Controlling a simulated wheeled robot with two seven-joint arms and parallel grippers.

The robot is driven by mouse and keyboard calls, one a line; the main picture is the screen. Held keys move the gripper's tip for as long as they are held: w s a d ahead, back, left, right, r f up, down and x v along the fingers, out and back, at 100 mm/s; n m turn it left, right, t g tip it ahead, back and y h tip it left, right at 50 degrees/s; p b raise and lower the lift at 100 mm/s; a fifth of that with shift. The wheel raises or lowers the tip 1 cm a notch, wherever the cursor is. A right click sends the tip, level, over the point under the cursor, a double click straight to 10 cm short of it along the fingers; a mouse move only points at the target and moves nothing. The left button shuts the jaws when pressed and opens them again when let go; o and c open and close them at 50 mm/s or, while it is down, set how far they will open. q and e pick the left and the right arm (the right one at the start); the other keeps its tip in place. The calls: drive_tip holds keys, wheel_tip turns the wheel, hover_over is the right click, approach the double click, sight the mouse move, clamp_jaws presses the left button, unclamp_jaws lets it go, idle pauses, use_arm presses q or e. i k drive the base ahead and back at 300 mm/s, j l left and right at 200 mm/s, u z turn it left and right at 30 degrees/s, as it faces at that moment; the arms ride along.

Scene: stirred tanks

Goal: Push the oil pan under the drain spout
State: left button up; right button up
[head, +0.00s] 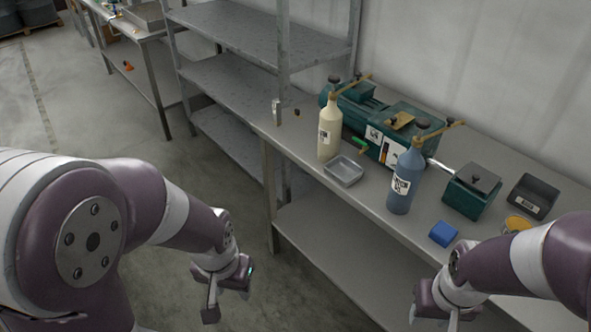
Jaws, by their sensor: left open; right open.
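A shallow grey metal pan (343,171), which looks like the oil pan, sits on the workbench between a cream bottle and a blue bottle. A small green-handled fitting (360,146), possibly the drain spout, sticks out from the green machine (395,135) just behind the pan. The pan is in front of this fitting; whether any of it is beneath cannot be told. My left gripper (228,302) is open and empty, low over the floor in front of the bench. My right gripper (432,317) is open and empty near the bench's front edge, well right of the pan.
The cream bottle (329,128) stands left of the pan and the blue bottle (406,180) right of it. A blue block (443,233), a yellow-rimmed container (517,223) and a dark bin (532,196) are further right. Grey shelves (225,75) stand at the bench's left end.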

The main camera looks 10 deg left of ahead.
sight(345, 172)
drive_tip(key=i+j+z, duration=0.2)
drive_tip(key=i+j, duration=0.15)
drive_tip(key=i+j+z, duration=0.2)
drive_tip(key=i+j, duration=0.2)
drive_tip(key=i+j+z, duration=0.2)
drive_tip(key=i+j, duration=0.15)
drive_tip(key=j, duration=0.2)
drive_tip(key=i+j+z, duration=0.2)
drive_tip(key=j, duration=0.3)
drive_tip(key=i, duration=0.05)
